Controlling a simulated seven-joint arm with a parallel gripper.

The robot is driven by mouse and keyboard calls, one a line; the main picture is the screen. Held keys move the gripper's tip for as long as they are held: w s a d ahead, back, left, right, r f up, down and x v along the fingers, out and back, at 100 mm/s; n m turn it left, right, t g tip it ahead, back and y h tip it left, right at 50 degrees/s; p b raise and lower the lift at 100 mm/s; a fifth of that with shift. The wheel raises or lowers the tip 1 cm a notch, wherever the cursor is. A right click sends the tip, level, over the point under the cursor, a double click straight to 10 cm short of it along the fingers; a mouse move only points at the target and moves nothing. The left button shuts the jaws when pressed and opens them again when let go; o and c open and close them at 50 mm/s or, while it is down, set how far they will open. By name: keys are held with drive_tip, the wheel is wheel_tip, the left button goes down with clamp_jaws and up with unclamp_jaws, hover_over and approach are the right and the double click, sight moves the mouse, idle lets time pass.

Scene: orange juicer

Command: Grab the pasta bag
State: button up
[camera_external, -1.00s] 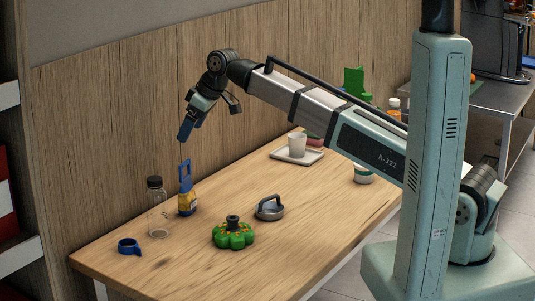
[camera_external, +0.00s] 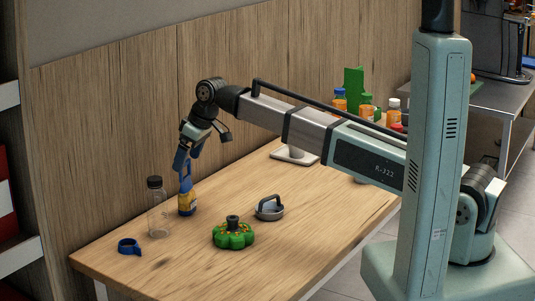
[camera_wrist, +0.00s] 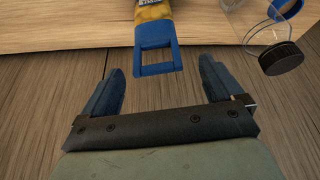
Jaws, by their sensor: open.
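The pasta bag (camera_external: 187,204) stands upright on the wooden table, with a yellow and dark blue body and a blue loop handle on top. In the wrist view its blue handle (camera_wrist: 156,55) is at the top centre, near the gap between my fingertips. My gripper (camera_external: 182,164) points down just above the bag, around the height of its handle. Its two blue fingers (camera_wrist: 160,70) are spread apart with nothing held between them. In the external view the fingers partly cover the handle, and I cannot tell whether they touch it.
A clear bottle with a black lid (camera_external: 158,210) stands just left of the bag. A blue ring-shaped item (camera_external: 129,247), a green flower-shaped item (camera_external: 233,234) and a round handled item (camera_external: 269,208) sit nearby. The wooden wall (camera_external: 110,130) is close behind.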

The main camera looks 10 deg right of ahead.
sight(186, 187)
drive_tip(key=shift+x, duration=2.65)
drive_tip(key=shift+w+d, duration=0.1)
drive_tip(key=c, duration=1.3)
drive_tip(key=shift+c, duration=0.2)
